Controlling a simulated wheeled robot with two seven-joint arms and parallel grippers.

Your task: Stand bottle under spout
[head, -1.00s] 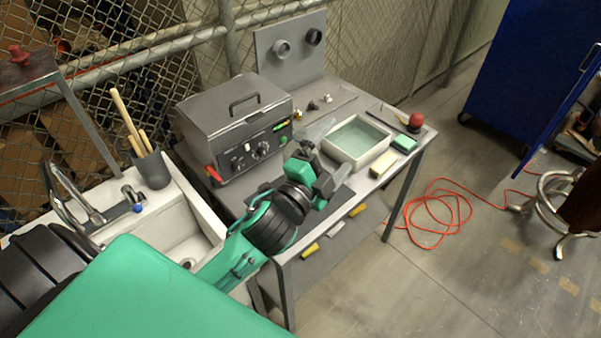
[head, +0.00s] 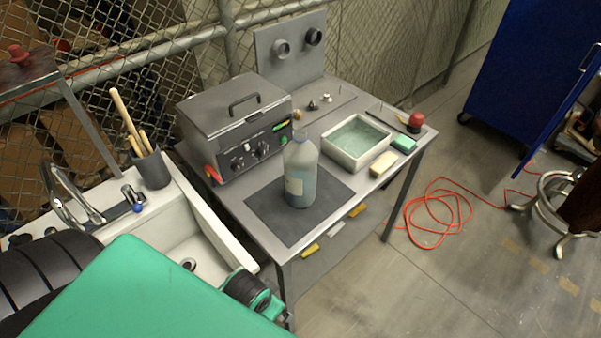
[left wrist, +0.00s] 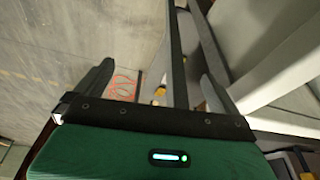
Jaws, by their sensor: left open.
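A translucent grey-blue bottle (head: 300,172) with a pale label stands upright on the dark mat (head: 268,218) on the metal table. A curved metal tap spout (head: 68,200) rises over the white sink (head: 207,225) at the left, well apart from the bottle. My left gripper is low beside the sink's front corner in the head view, its fingers hidden there by the arm. In the left wrist view the left gripper (left wrist: 152,85) has its two dark fingers spread, with nothing between them. My right gripper is not in view.
A grey tank unit (head: 235,120) stands behind the bottle. A water tray (head: 357,143), sponges (head: 383,163) and a red knob (head: 416,121) are to the right. A tool cup (head: 152,170) stands behind the sink. An orange cable (head: 435,215) lies on the floor.

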